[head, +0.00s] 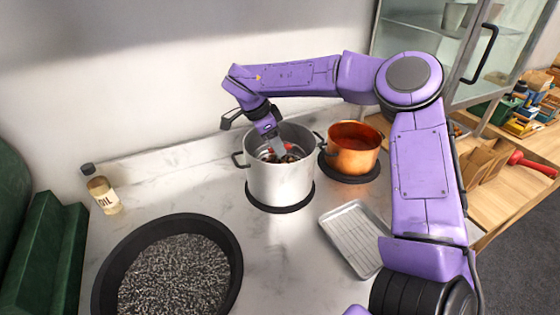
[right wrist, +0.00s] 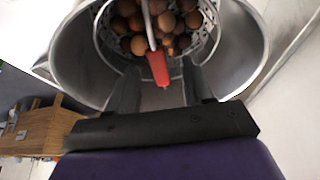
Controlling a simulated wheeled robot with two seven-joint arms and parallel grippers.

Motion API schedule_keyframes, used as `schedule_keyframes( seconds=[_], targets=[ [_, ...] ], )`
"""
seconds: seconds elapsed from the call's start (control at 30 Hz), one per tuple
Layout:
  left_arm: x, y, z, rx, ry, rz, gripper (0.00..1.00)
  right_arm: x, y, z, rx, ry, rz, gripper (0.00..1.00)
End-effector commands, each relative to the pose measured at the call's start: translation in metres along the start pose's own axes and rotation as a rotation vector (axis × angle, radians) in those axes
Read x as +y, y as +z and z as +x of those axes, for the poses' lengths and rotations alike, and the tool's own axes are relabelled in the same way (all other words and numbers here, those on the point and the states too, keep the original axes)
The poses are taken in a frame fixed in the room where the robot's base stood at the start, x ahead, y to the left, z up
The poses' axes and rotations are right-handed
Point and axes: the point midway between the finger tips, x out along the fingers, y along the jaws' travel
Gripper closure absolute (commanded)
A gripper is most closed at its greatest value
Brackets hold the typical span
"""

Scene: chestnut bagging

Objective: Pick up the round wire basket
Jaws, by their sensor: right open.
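The round wire basket (right wrist: 208,38) holds many brown chestnuts (right wrist: 140,43) and sits inside a large silver pot (head: 280,184). In the right wrist view its handle has a red grip (right wrist: 157,66) that points toward my gripper. In the head view the basket is mostly hidden by the pot wall and my wrist. My right gripper (head: 278,148) reaches down into the pot mouth from above. In the right wrist view its open fingers (right wrist: 161,75) stand on either side of the red grip, with gaps visible. My left gripper is not in view.
A copper pot (head: 352,158) stands just right of the silver pot. A metal tray (head: 352,236) lies in front of it. A wide black pan (head: 232,248) of dark granules is at front left, with an oil bottle (head: 104,194) behind. Clear counter lies between pan and tray.

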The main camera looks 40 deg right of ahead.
Motion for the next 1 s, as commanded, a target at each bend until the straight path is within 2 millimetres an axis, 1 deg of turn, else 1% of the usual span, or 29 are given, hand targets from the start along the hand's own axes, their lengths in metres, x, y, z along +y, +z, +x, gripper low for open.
schedule_keyframes(
  seconds=[0.13,0.23,0.33,0.5,0.53,0.57,0.6,0.67,0.7,0.93,1.0],
  targets=[
    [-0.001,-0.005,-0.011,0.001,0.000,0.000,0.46,0.003,-0.006,0.025,0.000,0.005,-0.001,0.49],
    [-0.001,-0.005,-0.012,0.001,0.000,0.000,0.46,0.003,-0.006,0.042,0.000,0.004,0.001,0.49],
    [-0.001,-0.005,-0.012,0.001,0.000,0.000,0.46,0.003,-0.006,0.050,0.001,0.002,0.004,0.49],
    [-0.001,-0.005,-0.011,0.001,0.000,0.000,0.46,0.003,-0.006,0.051,0.002,0.001,0.004,0.49],
    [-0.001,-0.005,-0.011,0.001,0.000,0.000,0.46,0.003,-0.006,0.051,0.002,0.001,0.004,0.52],
    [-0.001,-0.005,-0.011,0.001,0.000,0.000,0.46,0.003,-0.006,0.051,0.002,0.001,0.004,0.62],
    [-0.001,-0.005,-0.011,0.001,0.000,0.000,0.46,0.003,-0.006,0.051,0.001,0.001,0.004,0.75],
    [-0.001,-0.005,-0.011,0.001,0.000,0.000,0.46,0.003,-0.006,0.051,0.001,0.001,0.004,0.94],
    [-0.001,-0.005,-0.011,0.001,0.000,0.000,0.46,0.003,-0.006,0.051,0.001,0.001,0.004,1.00],
    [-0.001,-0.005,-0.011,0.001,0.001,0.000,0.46,0.003,-0.006,0.050,0.001,0.000,0.005,1.00],
    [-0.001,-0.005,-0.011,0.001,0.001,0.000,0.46,0.002,-0.008,0.046,0.001,-0.002,0.005,1.00]
  ],
)
